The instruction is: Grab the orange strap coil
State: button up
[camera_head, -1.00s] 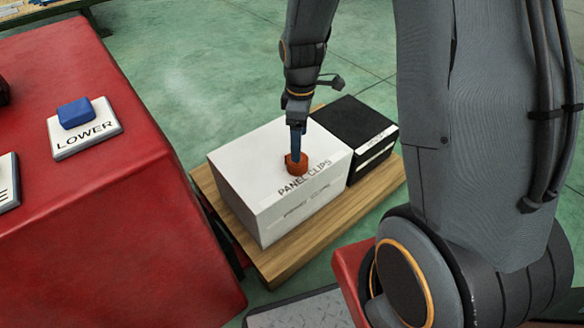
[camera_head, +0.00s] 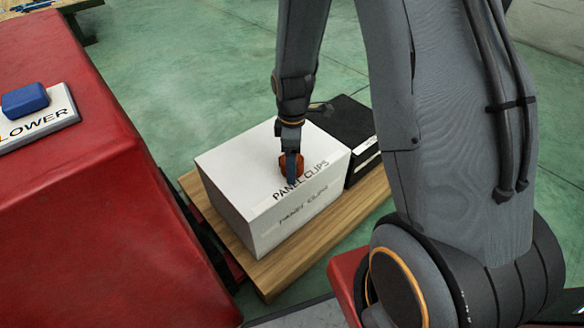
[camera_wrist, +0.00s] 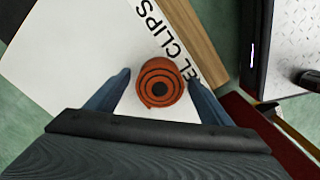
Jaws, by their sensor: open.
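The orange strap coil (camera_head: 298,163) lies on top of the white PANEL CLIPS box (camera_head: 240,180). In the wrist view the coil (camera_wrist: 160,82) shows as a rolled spiral with a dark centre, close to the printed letters. My gripper (camera_head: 291,178) is over the box top and partly covers the coil in the head view. In the wrist view its two blue fingers (camera_wrist: 160,92) are spread apart, one on each side of the coil, with a gap to it on both sides. The height of the fingertips above the box is hard to tell.
The box stands on a wooden board (camera_head: 275,270) beside a black box (camera_head: 343,130). A red block-like surface (camera_head: 90,220) with a blue button (camera_head: 25,100) on a LOWER plate (camera_head: 60,112) stands at the left. Green floor (camera_head: 200,70) is clear behind.

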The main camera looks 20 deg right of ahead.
jog(key=c, duration=1.3)
jog(key=shift+o, duration=0.2)
